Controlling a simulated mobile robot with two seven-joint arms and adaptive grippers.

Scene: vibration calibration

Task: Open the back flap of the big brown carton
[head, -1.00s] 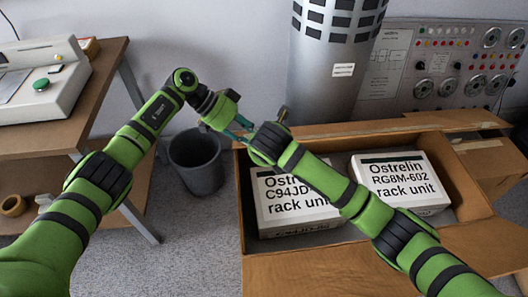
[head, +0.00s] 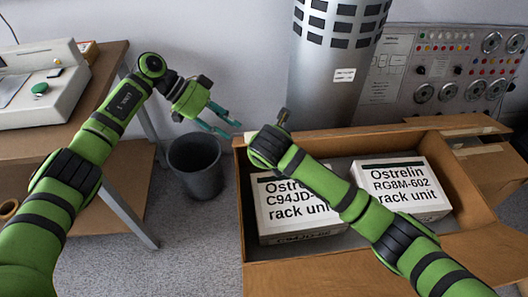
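The big brown carton (head: 243,205) stands open at the lower right, with its inside exposed. A brown cardboard strip (head: 350,137) runs along its back edge; I cannot tell its exact angle. My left gripper (head: 234,130) is open and empty, its two teal fingers apart and pointing right, just left of and above the carton's back left corner. My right arm crosses over the carton from the lower right. My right gripper (head: 283,117) is near the back left edge, mostly hidden behind its own wrist, so its fingers cannot be judged.
Two white labelled rack unit boxes (head: 295,228) (head: 402,200) lie inside the carton. A grey bin (head: 196,172) stands left of it. A silver perforated column (head: 325,85) and a control panel (head: 445,65) stand behind. A wooden bench (head: 100,100) is at left.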

